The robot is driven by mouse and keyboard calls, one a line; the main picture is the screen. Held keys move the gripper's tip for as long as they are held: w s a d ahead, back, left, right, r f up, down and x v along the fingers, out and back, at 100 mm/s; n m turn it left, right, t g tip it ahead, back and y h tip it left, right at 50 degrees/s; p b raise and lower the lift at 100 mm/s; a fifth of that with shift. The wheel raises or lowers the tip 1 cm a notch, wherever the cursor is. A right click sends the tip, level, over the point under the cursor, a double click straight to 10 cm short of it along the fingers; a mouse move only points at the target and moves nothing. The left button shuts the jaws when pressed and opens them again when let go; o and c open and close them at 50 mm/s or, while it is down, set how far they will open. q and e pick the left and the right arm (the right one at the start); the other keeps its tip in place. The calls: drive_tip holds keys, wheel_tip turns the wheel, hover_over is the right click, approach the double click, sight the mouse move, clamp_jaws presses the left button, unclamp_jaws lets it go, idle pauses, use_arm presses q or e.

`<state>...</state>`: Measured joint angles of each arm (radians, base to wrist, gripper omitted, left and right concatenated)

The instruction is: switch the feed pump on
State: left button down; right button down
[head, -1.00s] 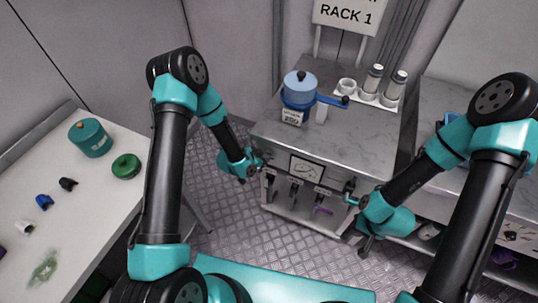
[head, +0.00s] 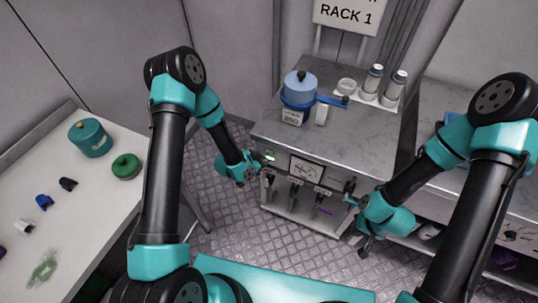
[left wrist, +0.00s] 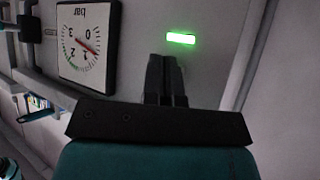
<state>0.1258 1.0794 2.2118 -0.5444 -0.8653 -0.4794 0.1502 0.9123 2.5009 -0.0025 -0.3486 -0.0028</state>
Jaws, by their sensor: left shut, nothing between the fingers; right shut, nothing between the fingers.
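A small rectangular switch (head: 270,158) on the front of the rack unit glows green. It also shows in the left wrist view (left wrist: 181,38), just beyond the fingertips. My left gripper (head: 258,173) is shut and empty, a little apart from the glowing switch. Its shut fingers also show in the left wrist view (left wrist: 167,75). My right gripper (head: 351,202) is shut and empty by the unit's right front. The pump itself cannot be made out.
On the unit's grey top (head: 345,135) stand a blue lidded pot (head: 300,87) and a white tray with two jars. Dark fittings hang under the front edge. A white table (head: 90,215) at left holds green containers and small coloured pieces. Open floor lies between.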

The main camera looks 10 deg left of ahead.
use_arm(q)
drive_tip(key=shift+s, duration=0.1)
drive_tip(key=shift+s+a, duration=0.2)
drive_tip(key=shift+s, duration=0.75)
drive_tip(key=shift+s+a, duration=0.2)
drive_tip(key=shift+s, duration=0.75)
drive_tip(key=shift+s+a, duration=0.2)
drive_tip(key=shift+s, duration=0.75)
